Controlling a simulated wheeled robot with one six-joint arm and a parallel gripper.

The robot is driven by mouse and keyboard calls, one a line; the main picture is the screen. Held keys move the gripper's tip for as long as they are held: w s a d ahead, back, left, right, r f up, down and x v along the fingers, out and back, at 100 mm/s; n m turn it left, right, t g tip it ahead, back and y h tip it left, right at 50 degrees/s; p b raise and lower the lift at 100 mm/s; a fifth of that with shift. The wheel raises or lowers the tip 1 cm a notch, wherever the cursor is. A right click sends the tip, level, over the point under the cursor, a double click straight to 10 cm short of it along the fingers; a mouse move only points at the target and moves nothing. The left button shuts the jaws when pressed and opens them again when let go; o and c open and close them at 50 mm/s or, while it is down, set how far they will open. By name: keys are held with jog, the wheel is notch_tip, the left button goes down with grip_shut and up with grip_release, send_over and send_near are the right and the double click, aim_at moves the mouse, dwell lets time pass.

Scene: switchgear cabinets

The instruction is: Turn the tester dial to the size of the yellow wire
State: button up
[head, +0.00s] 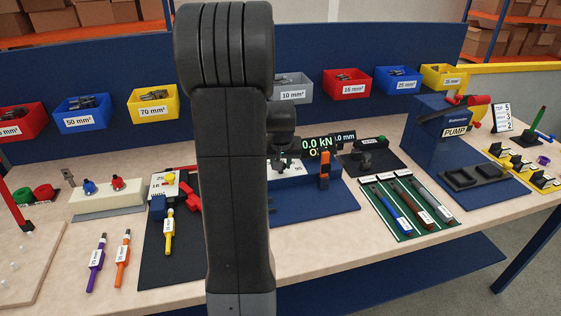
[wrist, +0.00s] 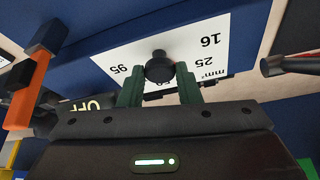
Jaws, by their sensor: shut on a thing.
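The tester dial is a black knob (wrist: 159,66) on a white plate (wrist: 205,50) marked 16, 25, 95 and mm²; other marks are partly hidden. My gripper (wrist: 158,80) has its two dark green fingers on either side of the knob, shut on it. In the head view the tester (head: 330,195) has a blue base, an orange lever and a display reading 0.0 kN; my arm hides the knob there. The yellow wire (head: 169,232) lies on a dark mat left of my arm. Its white label is too small to read.
A purple wire (head: 96,265) and an orange wire (head: 122,260) lie at the left front. A green tray (head: 408,207) with several tools lies right of the tester. The blue pump (head: 440,135) stands further right. Labelled bins line the back panel.

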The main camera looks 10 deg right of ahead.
jog(key=n+y, duration=0.1)
jog(key=n, duration=0.1)
jog(key=shift+d+n, duration=0.15)
jog(key=shift+n, duration=0.15)
jog(key=n+b, duration=0.1)
jog(key=n+y+b, duration=0.1)
jog(key=n, duration=0.1)
jog(key=shift+w+d+f+n, duration=0.1)
jog(key=shift+d+n, duration=0.05)
jog(key=shift+n, duration=0.15)
jog(key=n+y+b, duration=0.1)
jog(key=n, duration=0.1)
jog(key=n+g+y+b, duration=0.1)
jog(key=n, duration=0.2)
jog(key=shift+d+b, duration=0.1)
jog(key=shift+b, duration=0.2)
jog(key=shift+n, duration=0.4)
jog(key=o, duration=1)
jog(key=shift+c, duration=0.2)
jog(key=shift+r, duration=0.25)
jog(key=v, duration=1.3)
jog(key=shift+d+r, duration=0.25)
jog(key=shift+d, duration=0.05)
